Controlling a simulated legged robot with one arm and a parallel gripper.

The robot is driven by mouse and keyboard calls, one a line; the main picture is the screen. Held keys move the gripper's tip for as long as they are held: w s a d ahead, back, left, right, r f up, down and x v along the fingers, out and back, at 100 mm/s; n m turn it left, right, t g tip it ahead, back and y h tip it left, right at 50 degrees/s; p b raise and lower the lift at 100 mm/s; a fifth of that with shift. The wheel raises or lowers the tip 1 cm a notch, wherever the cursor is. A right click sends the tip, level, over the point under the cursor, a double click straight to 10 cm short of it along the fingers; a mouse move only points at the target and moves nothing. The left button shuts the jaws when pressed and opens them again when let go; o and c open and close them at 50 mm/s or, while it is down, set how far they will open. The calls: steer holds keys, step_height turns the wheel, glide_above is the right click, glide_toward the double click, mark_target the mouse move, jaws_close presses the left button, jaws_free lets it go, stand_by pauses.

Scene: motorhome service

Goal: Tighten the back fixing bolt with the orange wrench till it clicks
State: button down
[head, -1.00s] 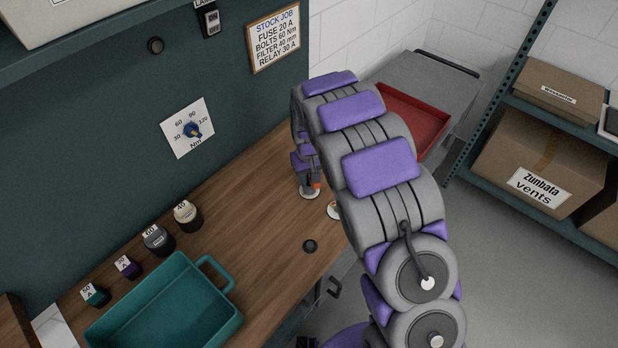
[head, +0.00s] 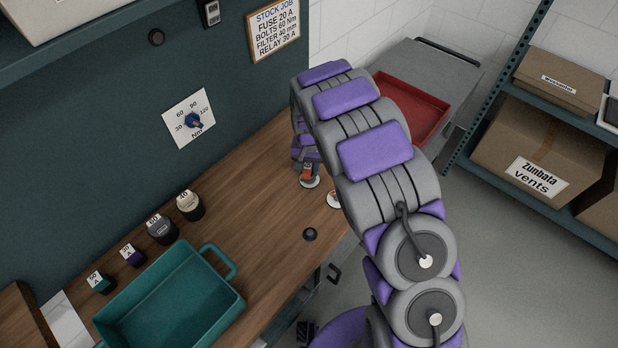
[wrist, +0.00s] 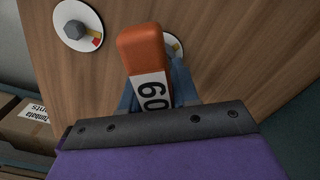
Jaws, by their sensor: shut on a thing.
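My gripper (wrist: 158,98) is shut on the orange wrench (wrist: 140,42), whose label reads 60. The wrench's orange also shows as a small patch in the head view (head: 307,171). It is over the white disc of the back fixing bolt (head: 311,183), the one nearer the wall. In the wrist view that disc (wrist: 173,45) is mostly behind the wrench, and its bolt head is hidden. I cannot tell whether the wrench is seated on it. The front bolt (wrist: 76,28) has a grey hex head on a white disc with a red and yellow mark.
A teal tray (head: 236,265) and several labelled pots stand on the wooden bench (head: 272,262). A dark round knob (head: 310,234) is near its front edge. A dial marked Nm (head: 188,120) is on the wall. A red tray (head: 425,125) lies behind my arm; shelves with boxes stand right.

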steer(key=m, duration=0.3)
steer(key=shift+r+m+p, duration=0.1)
steer(key=shift+m+p, duration=0.2)
steer(key=shift+p, duration=0.05)
steer(key=shift+m, duration=0.3)
steer(key=m, duration=0.4)
steer(key=shift+p, duration=0.3)
steer(key=n+p, duration=0.1)
steer(key=n, duration=0.5)
steer(key=shift+n+p, duration=0.3)
steer(key=shift+n, duration=1.2)
